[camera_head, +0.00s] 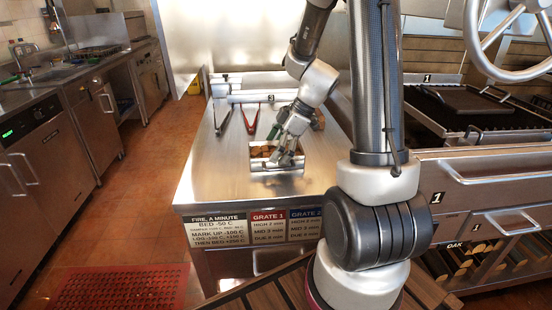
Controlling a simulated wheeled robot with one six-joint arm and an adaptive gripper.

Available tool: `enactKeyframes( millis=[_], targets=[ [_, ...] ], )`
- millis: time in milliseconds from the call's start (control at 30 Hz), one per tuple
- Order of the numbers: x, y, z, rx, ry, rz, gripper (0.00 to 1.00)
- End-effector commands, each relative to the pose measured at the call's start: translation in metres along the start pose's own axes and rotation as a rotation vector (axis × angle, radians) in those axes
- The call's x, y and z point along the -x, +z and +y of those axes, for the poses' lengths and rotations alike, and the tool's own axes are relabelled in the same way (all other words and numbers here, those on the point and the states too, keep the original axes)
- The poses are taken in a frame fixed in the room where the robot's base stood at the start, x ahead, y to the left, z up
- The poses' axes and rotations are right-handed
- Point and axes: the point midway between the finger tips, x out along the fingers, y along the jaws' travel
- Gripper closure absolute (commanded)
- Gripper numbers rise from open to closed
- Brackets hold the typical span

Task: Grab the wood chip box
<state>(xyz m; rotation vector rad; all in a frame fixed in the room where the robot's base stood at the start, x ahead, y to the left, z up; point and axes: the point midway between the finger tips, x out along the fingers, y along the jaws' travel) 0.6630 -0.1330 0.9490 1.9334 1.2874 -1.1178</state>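The wood chip box (278,169) is a small open metal box with brown chips inside. It sits on the steel counter near its front part, right of centre on the counter top. My gripper (284,157) reaches down from behind and above, with its fingers over the right half of the box. The fingers overlap the box's opening in the picture and hide part of the chips. I cannot tell whether they touch the box, or whether they are apart or closed.
Tongs with red handles (250,118) and another dark tool (223,121) lie on the counter (215,172) behind the box. A grill (470,105) with a handwheel (505,35) stands right. A red mat (120,287) lies on the floor left. The counter's left side is clear.

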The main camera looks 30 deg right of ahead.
Motion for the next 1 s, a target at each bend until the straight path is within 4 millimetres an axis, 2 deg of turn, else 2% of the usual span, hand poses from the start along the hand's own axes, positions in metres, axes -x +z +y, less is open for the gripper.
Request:
enactKeyframes(
  millis=[33, 233, 467, 567, 900, 1000],
  targets=[
    [0.0, 0.0, 0.0, 0.0, 0.0, 0.0, 0.09],
    [0.0, 0.0, 0.0, 0.0, 0.0, 0.0, 0.46],
    [0.001, -0.001, 0.0, 0.0, 0.001, 0.0, 0.46],
    [0.009, -0.005, 0.001, 0.002, 0.003, 0.001, 0.46],
    [0.067, -0.039, 0.001, 0.003, 0.004, 0.0, 0.46],
    [0.079, -0.045, 0.001, 0.001, 0.003, 0.0, 0.46]
  ],
)
